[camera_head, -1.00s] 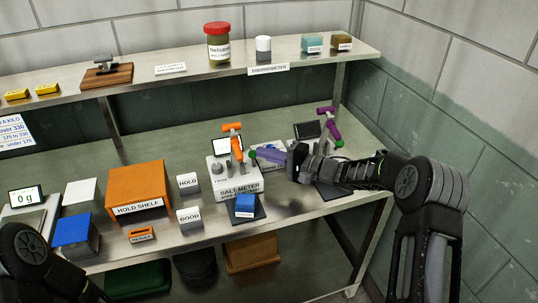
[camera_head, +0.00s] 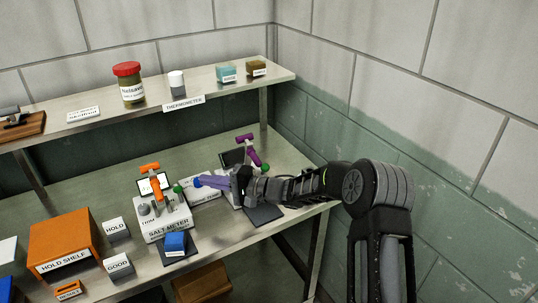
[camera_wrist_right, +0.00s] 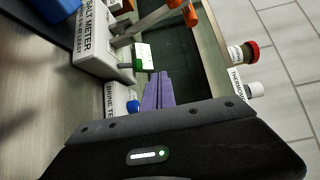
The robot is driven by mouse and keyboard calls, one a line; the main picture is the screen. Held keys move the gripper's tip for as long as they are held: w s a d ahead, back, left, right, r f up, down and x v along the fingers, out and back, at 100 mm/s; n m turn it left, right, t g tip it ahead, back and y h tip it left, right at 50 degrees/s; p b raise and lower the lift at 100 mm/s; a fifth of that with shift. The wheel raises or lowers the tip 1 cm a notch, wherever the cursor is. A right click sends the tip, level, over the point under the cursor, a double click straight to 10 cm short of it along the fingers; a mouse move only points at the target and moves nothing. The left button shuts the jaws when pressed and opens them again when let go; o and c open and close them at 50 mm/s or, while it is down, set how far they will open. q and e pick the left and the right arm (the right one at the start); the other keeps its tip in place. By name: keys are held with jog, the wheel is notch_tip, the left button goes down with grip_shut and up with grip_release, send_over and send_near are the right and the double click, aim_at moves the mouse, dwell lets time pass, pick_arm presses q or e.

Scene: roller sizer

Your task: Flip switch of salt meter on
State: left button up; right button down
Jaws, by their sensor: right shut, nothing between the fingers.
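The salt meter (camera_head: 165,222) is a white box on the bench with an orange clamp-like part (camera_head: 155,183), a lit screen, a grey knob (camera_head: 144,209) and a green-tipped lever (camera_head: 178,188) at its right side. My right gripper (camera_head: 199,181) has purple fingers, shut and empty, pointing left just right of the green tip. In the right wrist view the shut fingers (camera_wrist_right: 158,76) are near the green tip (camera_wrist_right: 138,65), with a small gap in the picture; the meter's labelled face (camera_wrist_right: 93,35) is at upper left. Whether the lever is on or off I cannot tell. My left gripper is out of view.
A blue block (camera_head: 175,241) lies on a dark pad in front of the meter. A second device with a purple clamp (camera_head: 247,147) stands behind my right forearm. The orange hold shelf (camera_head: 64,243) is at left. The upper shelf (camera_head: 210,92) runs behind.

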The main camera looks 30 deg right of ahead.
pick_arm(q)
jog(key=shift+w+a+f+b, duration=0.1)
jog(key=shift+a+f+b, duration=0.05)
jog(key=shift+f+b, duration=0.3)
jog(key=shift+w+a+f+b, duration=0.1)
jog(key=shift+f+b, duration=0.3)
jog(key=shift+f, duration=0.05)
pick_arm(e)
jog(key=s+d+r, duration=0.8)
jog(key=d+r, duration=0.1)
jog(key=d, duration=0.3)
jog(key=shift+r, duration=0.15)
